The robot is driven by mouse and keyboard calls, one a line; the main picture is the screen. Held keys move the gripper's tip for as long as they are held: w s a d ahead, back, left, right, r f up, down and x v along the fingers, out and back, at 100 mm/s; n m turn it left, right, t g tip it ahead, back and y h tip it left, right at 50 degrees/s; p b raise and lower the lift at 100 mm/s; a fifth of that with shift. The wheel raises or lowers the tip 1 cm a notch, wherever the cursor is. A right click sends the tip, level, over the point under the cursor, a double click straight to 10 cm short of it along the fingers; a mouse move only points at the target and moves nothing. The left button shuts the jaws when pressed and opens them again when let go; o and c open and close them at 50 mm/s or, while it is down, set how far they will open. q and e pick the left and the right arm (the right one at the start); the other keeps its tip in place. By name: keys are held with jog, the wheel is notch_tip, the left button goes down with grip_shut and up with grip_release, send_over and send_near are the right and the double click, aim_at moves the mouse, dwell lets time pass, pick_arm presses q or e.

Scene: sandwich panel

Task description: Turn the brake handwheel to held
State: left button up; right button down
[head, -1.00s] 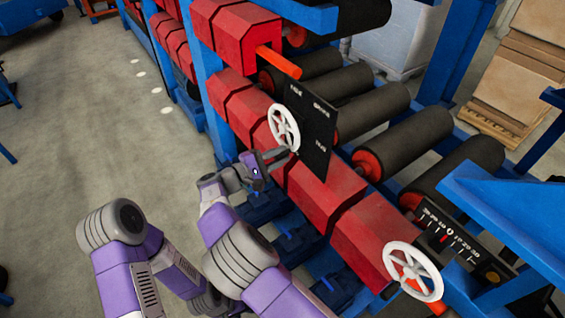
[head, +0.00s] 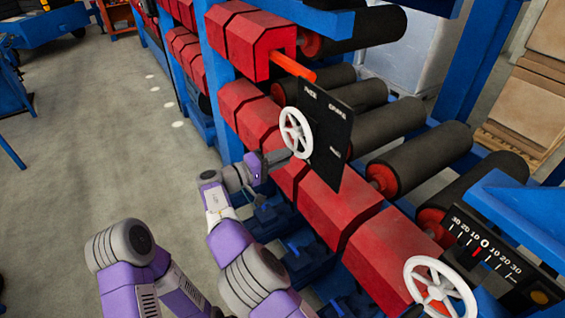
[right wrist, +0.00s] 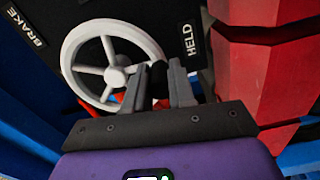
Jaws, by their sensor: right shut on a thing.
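The white brake handwheel (head: 296,132) stands in front of a black plate (head: 332,140) with white labels. My right gripper (head: 288,155) is at the lower part of its rim. In the right wrist view the handwheel (right wrist: 115,76) shows its rim, hub and spokes. The fingers of my right gripper (right wrist: 160,75) are shut on the rim at its lower right side and hide part of it. A BRAKE label (right wrist: 26,27) is at the upper left and a HELD label (right wrist: 188,40) is right of the wheel. No pointer on the wheel is clear. My left gripper is out of view.
A second white handwheel (head: 440,290) is at the lower right, beside a black numbered scale (head: 490,250). Red housings (head: 325,208) and dark rollers (head: 425,160) run along the blue frame. Bare floor (head: 110,130) is open on the left.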

jog(key=shift+a, duration=0.1)
dwell(0.4)
jog(key=c, duration=0.9)
grip_release()
jog(key=shift+w, duration=0.1)
jog(key=shift+c, duration=0.2)
jog(key=p+v, duration=0.1)
jog(key=v, duration=0.6)
jog(key=shift+a, duration=0.25)
